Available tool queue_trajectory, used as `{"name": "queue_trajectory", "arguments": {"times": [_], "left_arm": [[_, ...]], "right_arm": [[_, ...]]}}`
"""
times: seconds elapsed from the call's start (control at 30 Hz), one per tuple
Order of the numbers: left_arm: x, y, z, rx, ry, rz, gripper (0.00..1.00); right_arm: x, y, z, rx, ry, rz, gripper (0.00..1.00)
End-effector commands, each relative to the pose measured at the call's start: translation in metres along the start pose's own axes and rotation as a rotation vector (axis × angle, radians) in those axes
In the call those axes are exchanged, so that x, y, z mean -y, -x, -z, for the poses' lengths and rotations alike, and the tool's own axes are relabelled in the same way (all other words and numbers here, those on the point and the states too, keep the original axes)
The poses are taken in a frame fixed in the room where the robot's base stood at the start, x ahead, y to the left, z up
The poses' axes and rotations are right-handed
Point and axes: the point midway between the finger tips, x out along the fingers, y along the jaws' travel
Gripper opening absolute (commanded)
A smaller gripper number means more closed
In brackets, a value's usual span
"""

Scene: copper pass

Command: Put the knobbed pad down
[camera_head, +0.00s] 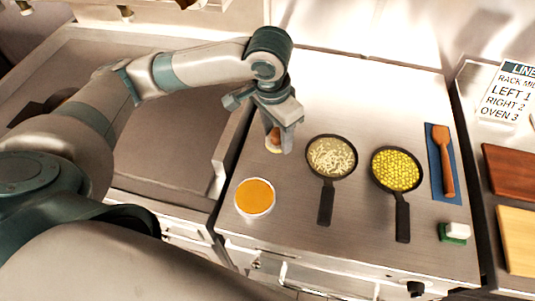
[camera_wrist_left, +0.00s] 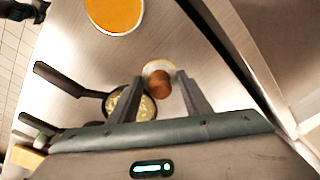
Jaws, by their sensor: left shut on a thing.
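The knobbed pad has a brown rounded knob and a pale round base; it shows in the head view (camera_head: 273,146) and in the left wrist view (camera_wrist_left: 158,67). My left gripper (camera_head: 278,138) is shut on the knob, pointing down at the left part of the steel counter (camera_head: 335,95). In the left wrist view its two fingers (camera_wrist_left: 163,84) stand on either side of the knob. The pad is at or just above the counter; I cannot tell whether it touches. The fingers partly hide it. My right gripper is not in view.
A bowl of orange contents (camera_head: 255,198) is in front of the pad. A pan of pale strips (camera_head: 326,205) and a pan of yellow pieces (camera_head: 402,215) stand to the right. A wooden spatula (camera_head: 444,160) lies on a blue mat. The counter behind the pans is clear.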

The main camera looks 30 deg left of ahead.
Motion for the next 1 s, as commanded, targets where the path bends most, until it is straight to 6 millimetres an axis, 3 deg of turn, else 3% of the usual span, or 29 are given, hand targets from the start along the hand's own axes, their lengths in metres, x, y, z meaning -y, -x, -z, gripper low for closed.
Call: {"name": "queue_trajectory", "arguments": {"times": [0.03,0.5,0.7,1.0], "left_arm": [[-0.002,0.01,-0.005,0.003,-0.044,-0.002,0.19],[-0.044,0.047,-0.077,0.003,-0.69,-0.081,0.19],[-0.054,0.053,-0.094,-0.006,-0.835,-0.107,0.19],[-0.056,0.051,-0.097,-0.009,-0.859,-0.111,0.19]], "right_arm": [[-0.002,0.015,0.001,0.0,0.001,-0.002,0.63],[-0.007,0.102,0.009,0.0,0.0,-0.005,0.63],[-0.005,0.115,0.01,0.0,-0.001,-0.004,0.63],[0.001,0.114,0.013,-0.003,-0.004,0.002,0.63]]}}
